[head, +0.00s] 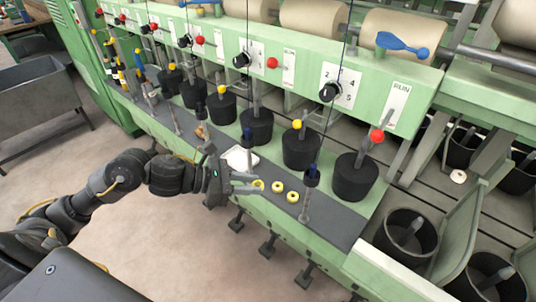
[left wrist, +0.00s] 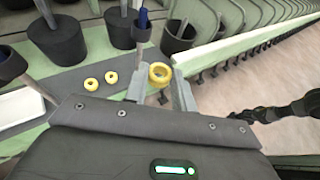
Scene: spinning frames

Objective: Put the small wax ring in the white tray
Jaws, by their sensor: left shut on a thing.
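My left gripper (head: 254,184) is shut on a yellow wax ring (head: 259,184). In the left wrist view the ring (left wrist: 159,73) sits between the two fingertips (left wrist: 160,84). Two more yellow rings (head: 278,186) (head: 293,197) lie on the dark shelf, to the right of the held one in the head view. They also show in the left wrist view (left wrist: 91,84) (left wrist: 111,77). The held ring looks larger there, but it may only be nearer. The white tray (head: 240,158) lies on the shelf behind my gripper, partly hidden by it. Its edge shows in the left wrist view (left wrist: 20,104).
Black cans (head: 302,149) (head: 355,177) stand along the shelf behind the rings. A post with a dark blue top (head: 312,176) rises just right of the loose rings. Dark spindles hang below the shelf's front edge. A dark arm (left wrist: 285,111), probably mine, shows over the floor.

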